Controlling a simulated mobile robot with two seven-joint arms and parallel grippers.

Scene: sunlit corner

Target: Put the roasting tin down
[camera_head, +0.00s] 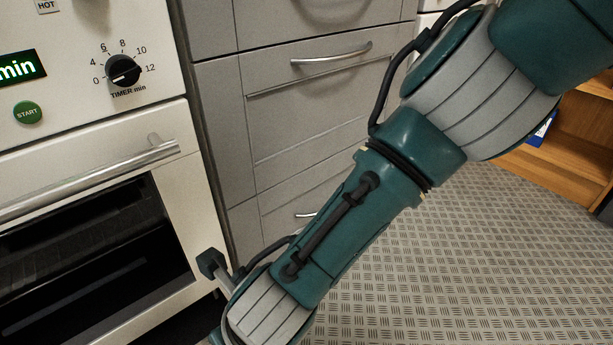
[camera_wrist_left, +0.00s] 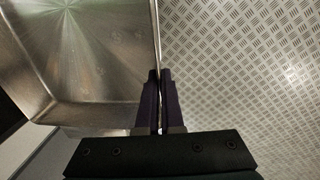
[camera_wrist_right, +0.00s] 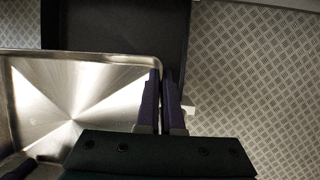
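The roasting tin is a shiny bare-metal tray with raised walls. In the left wrist view the roasting tin (camera_wrist_left: 85,55) fills the left side, and my left gripper (camera_wrist_left: 158,74) has its fingers closed on either side of its rim. In the right wrist view the tin (camera_wrist_right: 75,95) lies to the left, its inside empty where visible. My right gripper (camera_wrist_right: 163,74) has its fingers on either side of the tin's right-hand rim, with little gap between them. The head view shows neither the tin nor the grippers; my right arm crosses it and runs out at the bottom.
A white oven with a timer knob (camera_head: 123,70) and a metal door handle (camera_head: 90,182) stands at left. Grey drawers (camera_head: 310,110) adjoin it. A wooden shelf unit (camera_head: 565,150) is at right. Patterned floor (camera_head: 480,270) is open. A dark surface (camera_wrist_right: 115,25) lies beyond the tin.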

